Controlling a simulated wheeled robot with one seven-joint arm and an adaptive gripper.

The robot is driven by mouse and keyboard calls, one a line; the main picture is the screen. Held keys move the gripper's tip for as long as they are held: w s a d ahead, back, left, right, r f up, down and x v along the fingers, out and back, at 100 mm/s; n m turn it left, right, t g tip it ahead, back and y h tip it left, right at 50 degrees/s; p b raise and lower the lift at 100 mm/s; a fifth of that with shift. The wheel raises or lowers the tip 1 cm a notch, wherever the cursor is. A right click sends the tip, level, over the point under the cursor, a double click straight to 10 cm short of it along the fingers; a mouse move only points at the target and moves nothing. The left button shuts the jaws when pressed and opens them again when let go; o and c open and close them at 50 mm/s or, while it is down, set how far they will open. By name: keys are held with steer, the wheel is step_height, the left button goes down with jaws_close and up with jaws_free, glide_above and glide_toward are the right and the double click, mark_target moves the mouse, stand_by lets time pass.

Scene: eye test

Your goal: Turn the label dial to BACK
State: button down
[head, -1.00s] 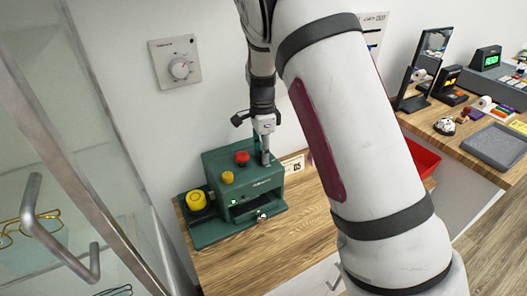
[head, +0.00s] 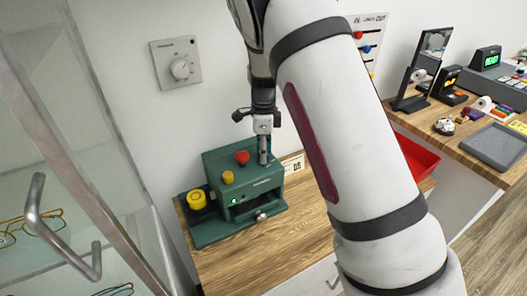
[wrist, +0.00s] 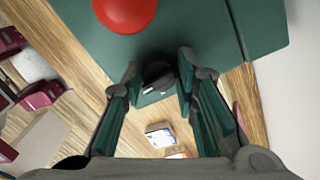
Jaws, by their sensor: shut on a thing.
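The green label machine (head: 220,228) stands on the wooden counter by the wall. It has a red mushroom button (head: 242,157), a small yellow button (head: 228,177) and a large yellow knob (head: 196,199). My gripper (head: 264,160) points down at the top right of the machine. In the wrist view, my gripper (wrist: 158,84) is shut on a black dial (wrist: 158,72), with a finger on each side. The red button also shows in the wrist view (wrist: 125,12). The dial is hidden by the fingers in the head view, and its setting cannot be read.
A wall thermostat-like dial (head: 180,69) is above left of the machine. A glass cabinet with a metal handle (head: 38,215) is at the left. A red tray (head: 415,158) and a second counter with a grey tray (head: 492,147) are at the right. The counter front (head: 270,250) is clear.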

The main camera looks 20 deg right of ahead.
steer(key=c, duration=1.3)
jaws_free()
steer(key=shift+r, duration=0.1)
steer(key=shift+w+d+r, duration=0.1)
steer(key=shift+w+r, duration=0.1)
steer(key=shift+r, duration=2.75)
steer(key=shift+w+r, duration=0.15)
steer(key=shift+r, duration=2.8)
steer(key=shift+s, duration=0.1)
